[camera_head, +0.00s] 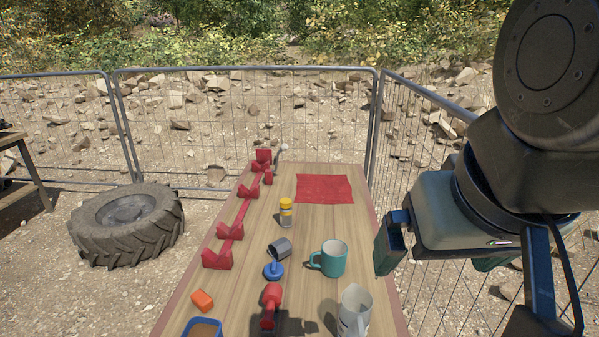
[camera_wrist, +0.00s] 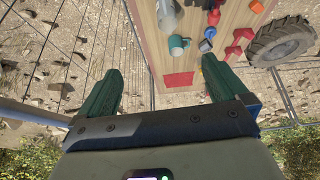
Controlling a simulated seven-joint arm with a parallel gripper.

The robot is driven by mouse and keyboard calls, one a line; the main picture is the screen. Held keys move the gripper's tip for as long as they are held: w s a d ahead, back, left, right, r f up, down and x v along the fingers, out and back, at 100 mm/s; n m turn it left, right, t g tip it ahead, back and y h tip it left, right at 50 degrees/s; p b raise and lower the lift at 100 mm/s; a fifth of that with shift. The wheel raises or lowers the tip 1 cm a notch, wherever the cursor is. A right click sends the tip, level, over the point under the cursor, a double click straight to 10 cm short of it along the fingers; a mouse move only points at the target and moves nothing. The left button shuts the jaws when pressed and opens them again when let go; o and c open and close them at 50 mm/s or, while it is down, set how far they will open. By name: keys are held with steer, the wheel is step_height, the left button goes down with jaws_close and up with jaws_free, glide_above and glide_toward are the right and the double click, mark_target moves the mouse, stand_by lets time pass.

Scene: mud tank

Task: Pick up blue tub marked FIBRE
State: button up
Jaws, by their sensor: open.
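A small blue tub (camera_head: 203,325) with brown contents stands at the near left end of the wooden table, cut by the bottom edge of the head view. No marking on it is readable. I cannot make it out in the wrist view. My gripper (camera_head: 440,256) is to the right of the table in the head view, apart from the tub and above the table's right side. In the wrist view my gripper (camera_wrist: 160,72) shows two green fingers spread wide with nothing between them.
An orange block (camera_head: 202,300) lies just beyond the tub, and a red tool (camera_head: 270,304) right of it. A teal mug (camera_head: 332,258), clear jug (camera_head: 354,312), grey cup (camera_head: 280,248), blue piece (camera_head: 273,270) and yellow-topped jar (camera_head: 286,212) stand nearby. A red rack (camera_head: 237,220) lines the left edge.

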steer(key=w+a+f+n+h, duration=1)
steer(key=a+f+n, duration=0.25)
steer(key=n, duration=0.35)
steer(key=s+a+f+n+t+y, duration=0.3)
steer(key=a+f+n+t+y, duration=0.3)
steer(key=a+n, duration=0.4)
steer(key=s+a+f+n+t+y, duration=0.35)
steer(key=a+f+n+t, duration=0.45)
steer(key=a, duration=0.4)
steer(key=g, duration=0.1)
glide_toward(207, 320)
steer(key=shift+n+h, duration=0.25)
steer(key=shift+n, duration=0.15)
steer(key=w, duration=0.7)
steer(key=shift+c, duration=0.5)
steer(key=shift+r, duration=0.1)
steer(key=c, duration=1.6)
